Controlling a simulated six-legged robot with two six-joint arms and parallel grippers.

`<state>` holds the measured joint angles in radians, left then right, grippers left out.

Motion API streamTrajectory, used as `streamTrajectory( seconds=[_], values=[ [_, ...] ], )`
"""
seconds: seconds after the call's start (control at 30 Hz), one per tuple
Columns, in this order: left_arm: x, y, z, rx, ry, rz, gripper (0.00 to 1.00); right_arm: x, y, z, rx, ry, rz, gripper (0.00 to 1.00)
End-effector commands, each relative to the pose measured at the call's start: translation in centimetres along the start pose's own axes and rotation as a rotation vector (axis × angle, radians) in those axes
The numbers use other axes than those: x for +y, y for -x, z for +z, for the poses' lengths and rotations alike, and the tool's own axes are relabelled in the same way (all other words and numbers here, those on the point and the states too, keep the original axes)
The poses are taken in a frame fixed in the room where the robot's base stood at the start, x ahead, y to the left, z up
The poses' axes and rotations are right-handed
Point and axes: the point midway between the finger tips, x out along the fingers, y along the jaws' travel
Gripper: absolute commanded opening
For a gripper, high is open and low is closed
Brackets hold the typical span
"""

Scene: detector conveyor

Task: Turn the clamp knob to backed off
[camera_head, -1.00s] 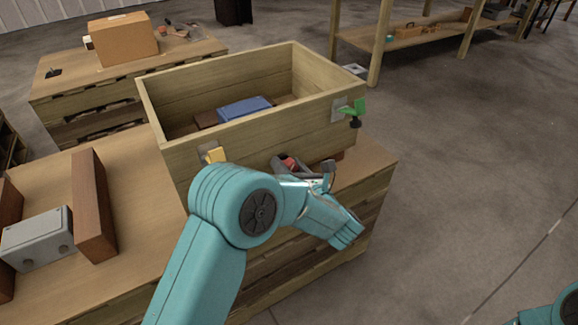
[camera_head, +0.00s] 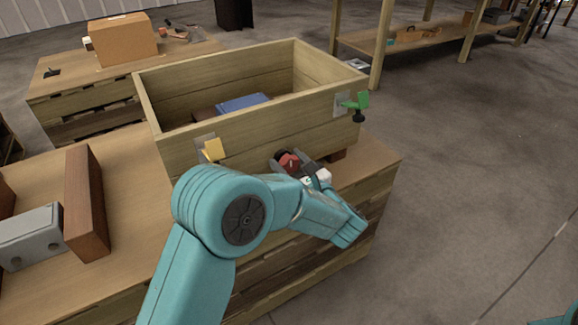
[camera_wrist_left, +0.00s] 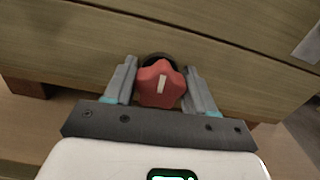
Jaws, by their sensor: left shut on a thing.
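The clamp knob is a red lobed knob (camera_wrist_left: 160,84) with a pale stripe, on the front wall of a wooden crate (camera_head: 262,128). It also shows in the head view (camera_head: 289,161), partly hidden by my gripper. My left gripper (camera_wrist_left: 161,85) has one finger on each side of the knob and is shut on it. In the head view the left gripper (camera_head: 290,163) reaches the crate's front wall from below. The stripe on the knob stands nearly upright in the wrist view. My right gripper is out of view.
A blue object (camera_head: 243,103) lies inside. Brown blocks (camera_head: 86,204) and a grey box (camera_head: 32,238) stand left on the bench. The floor on the right is clear.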

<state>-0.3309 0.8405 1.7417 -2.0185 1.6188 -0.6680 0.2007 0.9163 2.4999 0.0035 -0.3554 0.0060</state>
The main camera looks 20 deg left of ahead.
Motion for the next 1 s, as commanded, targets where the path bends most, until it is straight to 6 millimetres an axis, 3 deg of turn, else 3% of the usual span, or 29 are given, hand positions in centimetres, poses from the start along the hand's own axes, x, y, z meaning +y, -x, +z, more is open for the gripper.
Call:
streamTrajectory(
  seconds=[0.6,0.63,0.7,1.0],
  values=[
    [0.03,-0.03,0.07,-0.001,0.053,0.001,0.25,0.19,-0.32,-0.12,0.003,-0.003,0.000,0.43],
    [0.03,-0.03,0.07,-0.001,0.053,0.001,0.59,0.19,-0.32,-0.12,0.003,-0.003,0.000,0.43],
    [0.03,-0.03,0.07,-0.001,0.053,0.001,0.76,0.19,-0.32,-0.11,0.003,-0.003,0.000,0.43],
    [0.02,0.01,0.03,-0.001,0.052,0.000,0.76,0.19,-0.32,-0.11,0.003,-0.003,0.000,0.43]
  ],
)
